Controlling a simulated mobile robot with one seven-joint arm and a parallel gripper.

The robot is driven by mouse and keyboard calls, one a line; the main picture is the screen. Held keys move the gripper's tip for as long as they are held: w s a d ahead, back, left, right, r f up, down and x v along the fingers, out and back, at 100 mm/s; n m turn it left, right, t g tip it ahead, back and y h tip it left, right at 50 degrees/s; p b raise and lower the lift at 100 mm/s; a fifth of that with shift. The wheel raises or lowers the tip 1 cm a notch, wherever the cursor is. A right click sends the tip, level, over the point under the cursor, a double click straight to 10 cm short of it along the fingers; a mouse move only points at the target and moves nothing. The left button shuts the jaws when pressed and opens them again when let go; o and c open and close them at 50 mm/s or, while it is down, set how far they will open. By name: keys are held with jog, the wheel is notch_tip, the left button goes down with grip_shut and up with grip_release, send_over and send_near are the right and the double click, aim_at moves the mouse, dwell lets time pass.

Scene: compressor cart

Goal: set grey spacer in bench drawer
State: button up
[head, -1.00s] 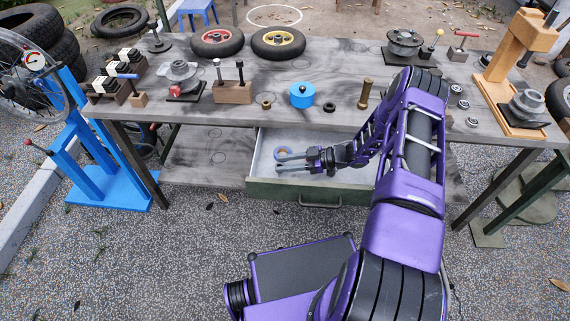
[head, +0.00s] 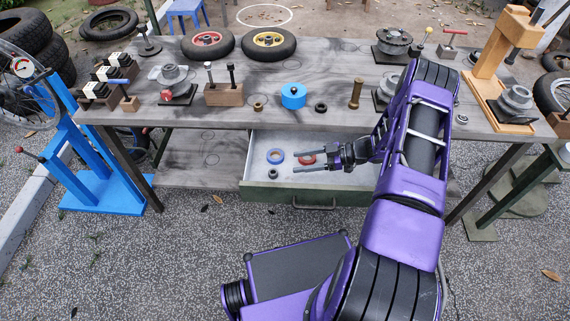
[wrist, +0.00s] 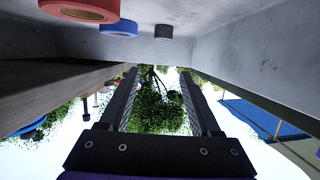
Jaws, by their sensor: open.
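The bench drawer (head: 330,197) is pulled open under the table. A small dark grey ring, apparently the grey spacer (head: 273,174), rests on the drawer floor near the front left. The spacer also shows in the wrist view (wrist: 163,31), where the drawer appears overhead. My gripper (head: 296,162) is open and empty, with its fingers pointing left inside the drawer area. Its tips are right of the spacer and apart from it. In the wrist view my gripper (wrist: 160,72) has nothing between its parted fingers.
A blue ring (head: 275,156) and a red ring (head: 306,159) lie in the drawer, the red one partly behind my fingers. Above, the tabletop holds a blue pot (head: 293,95), a black ring (head: 321,107) and a brass pin (head: 355,94). The drawer's left floor has free room.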

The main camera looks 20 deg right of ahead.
jog(key=shift+v, duration=2.1)
jog(key=shift+w+r, duration=0.15)
jog(key=shift+r, duration=0.05)
